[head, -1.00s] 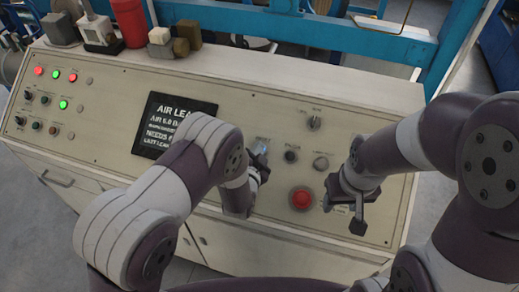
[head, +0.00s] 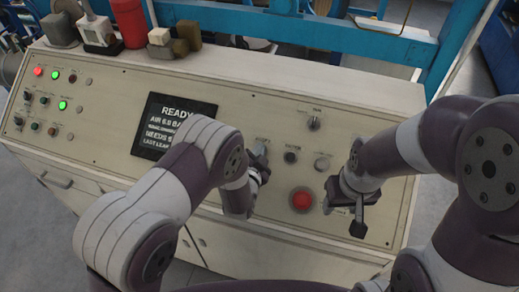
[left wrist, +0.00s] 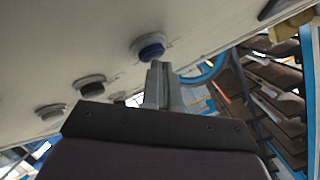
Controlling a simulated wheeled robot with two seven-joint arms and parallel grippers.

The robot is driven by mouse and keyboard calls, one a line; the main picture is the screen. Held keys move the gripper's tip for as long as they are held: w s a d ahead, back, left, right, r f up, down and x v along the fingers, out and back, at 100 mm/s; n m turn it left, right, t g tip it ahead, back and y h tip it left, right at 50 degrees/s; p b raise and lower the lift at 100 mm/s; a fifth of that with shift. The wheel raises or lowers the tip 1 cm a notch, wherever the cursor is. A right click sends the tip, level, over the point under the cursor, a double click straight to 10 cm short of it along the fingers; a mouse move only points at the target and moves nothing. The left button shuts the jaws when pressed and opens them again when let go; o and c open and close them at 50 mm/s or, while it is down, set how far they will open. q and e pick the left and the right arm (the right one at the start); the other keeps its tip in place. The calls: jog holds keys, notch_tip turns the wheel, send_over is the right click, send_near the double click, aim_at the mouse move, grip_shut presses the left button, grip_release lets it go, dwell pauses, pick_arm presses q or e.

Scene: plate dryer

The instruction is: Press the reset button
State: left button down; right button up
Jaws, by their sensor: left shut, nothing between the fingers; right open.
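The control panel (head: 225,110) slopes across the head view. A blue button (left wrist: 151,47) in a grey collar shows in the left wrist view. I cannot read a label saying which button is the reset. My left gripper (left wrist: 159,68) is shut and empty, its fingertips right at the blue button's edge; whether they touch is unclear. In the head view my left gripper (head: 261,160) is at the panel right of the screen and largely hides that spot. My right gripper (head: 343,214) is open and empty, right of the red mushroom button (head: 302,200).
The screen (head: 175,125) reads READY. A black button (head: 291,156), a grey button (head: 321,163) and a knob (head: 314,123) are near my grippers. Several lamps and switches are at the panel's left. A red container (head: 129,22) and small blocks stand on the back ledge.

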dwell(0.4)
pick_arm(q)
jog(key=shift+s+a+r+p, duration=0.15)
jog(key=shift+s+r+p, duration=0.2)
jog(key=shift+r+p, duration=0.3)
jog(key=shift+r, duration=0.15)
jog(key=shift+s+r+p, duration=0.1)
jog(key=shift+r+p, duration=0.2)
jog(key=shift+p, duration=0.1)
jog(key=r+p, duration=0.1)
jog(key=s+r+p, duration=0.2)
jog(key=shift+s+a+r, duration=0.1)
jog(key=shift+a+r, duration=0.15)
jog(key=shift+a, duration=0.1)
dwell(0.3)
